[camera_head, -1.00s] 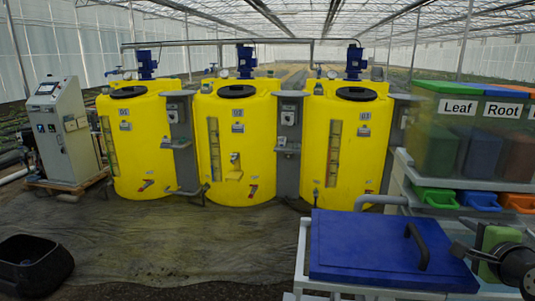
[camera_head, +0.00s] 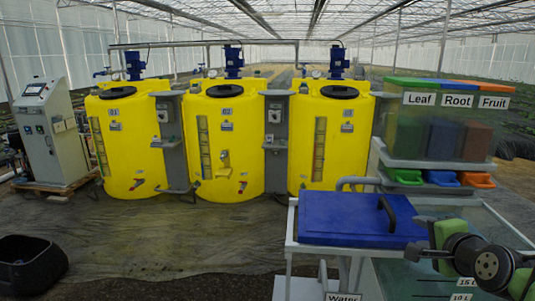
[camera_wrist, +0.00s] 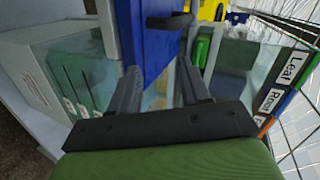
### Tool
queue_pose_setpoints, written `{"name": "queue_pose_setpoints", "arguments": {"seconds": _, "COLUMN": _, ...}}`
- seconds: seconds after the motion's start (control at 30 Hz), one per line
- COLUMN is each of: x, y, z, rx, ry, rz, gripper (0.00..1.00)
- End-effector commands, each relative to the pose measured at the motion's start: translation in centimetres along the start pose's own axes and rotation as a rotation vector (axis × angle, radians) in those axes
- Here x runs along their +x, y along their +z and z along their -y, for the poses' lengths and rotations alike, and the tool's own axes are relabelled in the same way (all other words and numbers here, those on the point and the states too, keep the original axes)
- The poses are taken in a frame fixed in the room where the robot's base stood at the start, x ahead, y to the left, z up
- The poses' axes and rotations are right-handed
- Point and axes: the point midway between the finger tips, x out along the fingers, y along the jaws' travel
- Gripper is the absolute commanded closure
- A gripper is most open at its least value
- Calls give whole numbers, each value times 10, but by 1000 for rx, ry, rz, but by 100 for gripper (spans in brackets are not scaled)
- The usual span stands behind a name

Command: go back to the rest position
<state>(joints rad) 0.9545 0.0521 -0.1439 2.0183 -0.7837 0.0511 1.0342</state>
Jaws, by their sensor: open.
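My gripper (camera_wrist: 158,85) shows in the wrist view with its two dark fingers apart and nothing between them. Beyond the fingers are the blue lid (camera_wrist: 140,45) with its dark handle (camera_wrist: 170,21) and a clear tank. In the head view, parts of my green and black arm (camera_head: 470,255) are at the lower right, in front of the clear tank; my fingers cannot be made out there. The blue lid (camera_head: 350,218) lies flat on the white frame, left of my arm.
Clear bins labelled Leaf, Root and Fruit (camera_head: 440,135) stand behind the lid, with small coloured trays (camera_head: 440,178) below. Several yellow tanks (camera_head: 225,140) stand behind. A grey control cabinet (camera_head: 50,135) is at left, a black tub (camera_head: 30,262) at lower left. The floor between is open.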

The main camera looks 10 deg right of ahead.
Motion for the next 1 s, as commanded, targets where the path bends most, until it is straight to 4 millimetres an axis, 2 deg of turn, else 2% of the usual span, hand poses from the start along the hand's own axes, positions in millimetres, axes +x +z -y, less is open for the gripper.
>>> {"name": "queue_pose_setpoints", "arguments": {"seconds": 0.17, "x": -8, "y": 54, "z": 1, "rx": -185, "ry": 68, "rz": 81, "gripper": 53}}
{"name": "queue_pose_setpoints", "arguments": {"seconds": 0.27, "x": -19, "y": 93, "z": -4, "rx": -335, "ry": 117, "rz": 145, "gripper": 53}}
{"name": "queue_pose_setpoints", "arguments": {"seconds": 0.37, "x": -38, "y": 137, "z": -14, "rx": -523, "ry": 172, "rz": 227, "gripper": 53}}
{"name": "queue_pose_setpoints", "arguments": {"seconds": 0.47, "x": -74, "y": 187, "z": -37, "rx": -780, "ry": 231, "rz": 343, "gripper": 53}}
{"name": "queue_pose_setpoints", "arguments": {"seconds": 0.5, "x": -95, "y": 206, "z": -52, "rx": -906, "ry": 255, "rz": 401, "gripper": 53}}
{"name": "queue_pose_setpoints", "arguments": {"seconds": 0.6, "x": -147, "y": 236, "z": -94, "rx": -1214, "ry": 299, "rz": 547, "gripper": 53}}
{"name": "queue_pose_setpoints", "arguments": {"seconds": 0.7, "x": -181, "y": 241, "z": -127, "rx": -1411, "ry": 322, "rz": 647, "gripper": 53}}
{"name": "queue_pose_setpoints", "arguments": {"seconds": 0.77, "x": -191, "y": 241, "z": -138, "rx": -1472, "ry": 329, "rz": 680, "gripper": 53}}
{"name": "queue_pose_setpoints", "arguments": {"seconds": 0.83, "x": -195, "y": 240, "z": -143, "rx": -1502, "ry": 335, "rz": 698, "gripper": 53}}
{"name": "queue_pose_setpoints", "arguments": {"seconds": 1.0, "x": -195, "y": 240, "z": -143, "rx": -1503, "ry": 337, "rz": 699, "gripper": 53}}
